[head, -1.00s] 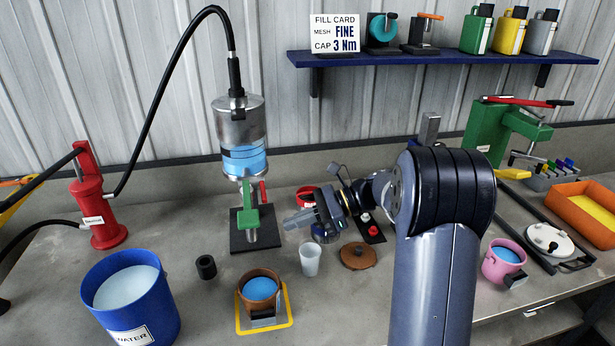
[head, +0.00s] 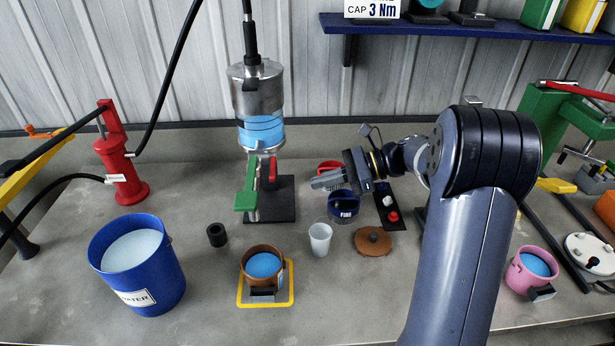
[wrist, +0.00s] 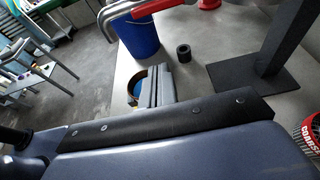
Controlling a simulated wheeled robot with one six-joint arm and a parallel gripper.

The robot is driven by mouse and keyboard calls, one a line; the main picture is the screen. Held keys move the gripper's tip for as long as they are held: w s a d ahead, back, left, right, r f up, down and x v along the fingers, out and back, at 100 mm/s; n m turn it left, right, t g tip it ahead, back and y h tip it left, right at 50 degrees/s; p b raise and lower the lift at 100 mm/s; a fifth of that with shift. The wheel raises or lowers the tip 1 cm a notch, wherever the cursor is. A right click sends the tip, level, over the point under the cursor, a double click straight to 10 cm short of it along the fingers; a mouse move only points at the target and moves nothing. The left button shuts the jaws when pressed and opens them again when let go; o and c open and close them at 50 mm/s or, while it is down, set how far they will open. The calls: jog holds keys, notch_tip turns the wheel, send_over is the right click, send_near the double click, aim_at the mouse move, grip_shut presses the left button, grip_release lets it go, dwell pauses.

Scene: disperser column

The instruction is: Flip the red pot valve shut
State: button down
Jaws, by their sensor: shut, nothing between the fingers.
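The metal pot (head: 257,90) with a blue band stands on a column above a black base plate (head: 285,208). The red valve lever (head: 272,171) points upright under the pot, beside the green lever (head: 246,192). My gripper (head: 317,182) is to the right of the red lever, apart from it, near its height in the picture, pointing left. In the wrist view my gripper (wrist: 158,86) shows as shut grey fingers with nothing between them. Bent silver bars with a red strip cross the top of that view; I cannot tell whether they belong to the valve.
A blue FINE cup (head: 343,207) stands just below my gripper. A white cup (head: 320,240), brown lid (head: 373,241) and brown pot (head: 262,256) stand in front. The blue water bucket (head: 137,275) and red pump (head: 120,170) are left. A COARSE container (wrist: 309,138) shows at right.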

aim_at(273, 167)
jog(key=a+r+p, duration=0.1)
jog(key=a+p, duration=0.1)
jog(key=a, duration=0.6)
jog(key=shift+a+p, duration=0.2)
jog(key=shift+p, duration=0.2)
jog(key=shift+w, duration=0.1)
